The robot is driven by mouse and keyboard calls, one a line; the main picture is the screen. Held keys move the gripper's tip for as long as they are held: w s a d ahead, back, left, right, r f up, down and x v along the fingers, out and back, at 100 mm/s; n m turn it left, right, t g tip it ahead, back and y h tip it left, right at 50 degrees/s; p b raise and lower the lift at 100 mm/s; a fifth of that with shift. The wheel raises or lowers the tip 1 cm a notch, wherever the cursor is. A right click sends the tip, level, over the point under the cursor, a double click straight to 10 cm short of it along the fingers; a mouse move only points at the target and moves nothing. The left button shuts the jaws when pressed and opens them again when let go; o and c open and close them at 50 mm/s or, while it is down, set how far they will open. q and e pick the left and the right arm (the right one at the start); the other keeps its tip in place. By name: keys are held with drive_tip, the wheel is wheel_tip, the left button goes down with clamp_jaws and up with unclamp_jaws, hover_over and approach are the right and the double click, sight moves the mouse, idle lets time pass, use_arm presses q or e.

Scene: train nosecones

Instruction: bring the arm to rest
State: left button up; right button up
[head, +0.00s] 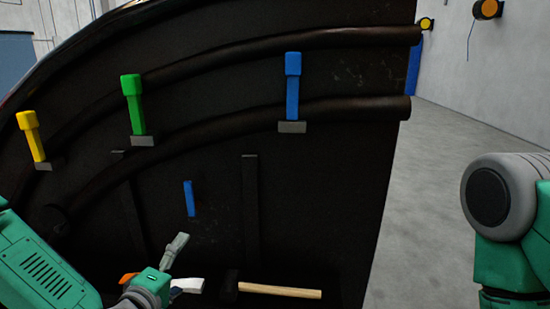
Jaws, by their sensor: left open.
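My left arm comes in from the lower left, green with a grey wrist. Its gripper (177,251) is at the lower middle-left, open, in front of the dark nosecone panel (330,190). One grey finger points up and right. I see nothing held between the fingers. My right arm (500,200) stands at the right edge, bent, with a grey and black joint; its gripper is out of the picture.
Yellow (31,135), green (133,104) and blue (292,85) handles stand on the panel, with a small blue bar (189,198) below. A wooden-handled hammer (280,290) lies low, right of the gripper. An orange piece (128,279) is partly hidden by it. Grey floor (440,150) is clear.

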use_arm(q)
drive_tip(key=s+d+f+m+g+h, duration=0.1)
drive_tip(key=s+d+f+m+g, duration=0.3)
drive_tip(key=s+f, duration=0.6)
drive_tip(key=s+a+f+m+g+y, duration=0.1)
drive_tip(key=s+a+f+m+g, duration=0.2)
drive_tip(key=s, duration=0.4)
drive_tip(key=s+a+f+m+g+y, duration=0.1)
drive_tip(key=s+a+f+m+g, duration=0.2)
drive_tip(key=s, duration=0.5)
drive_tip(key=s+a+f+m+g+y, duration=0.1)
drive_tip(key=s+a+f+m+g, duration=0.2)
drive_tip(key=s+f, duration=0.3)
drive_tip(key=shift+s+a+m+g, duration=0.15)
drive_tip(key=shift+s+m+g, duration=0.55)
drive_tip(key=shift+m+g, duration=0.2)
drive_tip(key=shift+w+f, duration=0.1)
